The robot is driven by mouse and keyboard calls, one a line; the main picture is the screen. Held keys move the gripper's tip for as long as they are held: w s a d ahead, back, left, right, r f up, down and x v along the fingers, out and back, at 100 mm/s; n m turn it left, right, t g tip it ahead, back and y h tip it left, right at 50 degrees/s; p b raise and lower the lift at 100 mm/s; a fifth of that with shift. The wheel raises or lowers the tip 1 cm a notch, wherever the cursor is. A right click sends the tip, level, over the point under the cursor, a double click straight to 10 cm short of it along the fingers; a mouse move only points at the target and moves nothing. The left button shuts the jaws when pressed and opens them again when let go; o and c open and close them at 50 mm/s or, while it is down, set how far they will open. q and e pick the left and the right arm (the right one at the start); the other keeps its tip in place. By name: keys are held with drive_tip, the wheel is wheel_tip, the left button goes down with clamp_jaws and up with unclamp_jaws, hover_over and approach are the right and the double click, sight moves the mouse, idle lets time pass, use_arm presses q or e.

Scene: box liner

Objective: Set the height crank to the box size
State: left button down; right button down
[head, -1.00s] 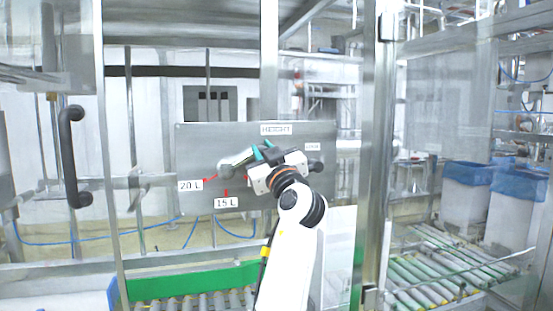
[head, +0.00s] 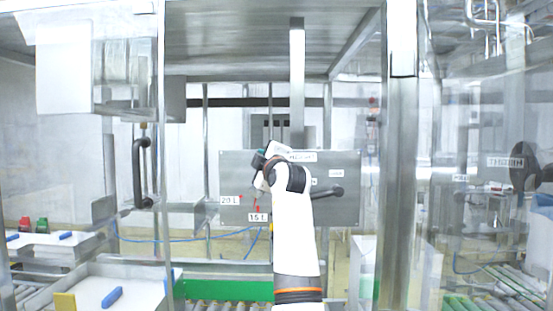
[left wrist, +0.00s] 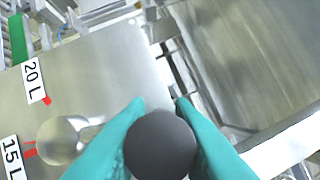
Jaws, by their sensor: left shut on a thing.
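The grey metal panel (head: 340,215) labelled HEIGHT (head: 303,157) stands ahead. Red marks show by the white 20 L label (head: 230,200) and 15 L label (head: 258,217). My left gripper (head: 260,160) is at the panel's upper left part, above the 15 L label. In the left wrist view its teal fingers are shut on the crank's dark round knob (left wrist: 160,146). The silver crank hub (left wrist: 62,140) shows left of the knob, with the 20 L label (left wrist: 35,80) and 15 L label (left wrist: 12,158) beyond it. The crank arm is mostly hidden. My right gripper is out of view.
A second crank with a black knob (head: 338,190) is on the panel's right side. Metal posts (head: 402,150) flank the panel, and a dark door handle (head: 142,172) is at left. A roller conveyor (head: 215,303) runs below. A box tray (head: 95,290) is at lower left.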

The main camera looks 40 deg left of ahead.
use_arm(q)
drive_tip(key=shift+s+a+r+n, duration=0.2)
drive_tip(key=shift+a+r+n, duration=0.1)
drive_tip(key=shift+n, duration=0.1)
drive_tip(key=shift+s+a+n+g+p, duration=0.35)
drive_tip(key=shift+a+n+p, duration=0.1)
drive_tip(key=shift+n, duration=0.25)
drive_tip(key=c, duration=1.5)
unclamp_jaws()
drive_tip(key=shift+o, duration=1.2)
drive_tip(key=shift+w+a+f, duration=0.1)
drive_tip(key=shift+f, duration=0.1)
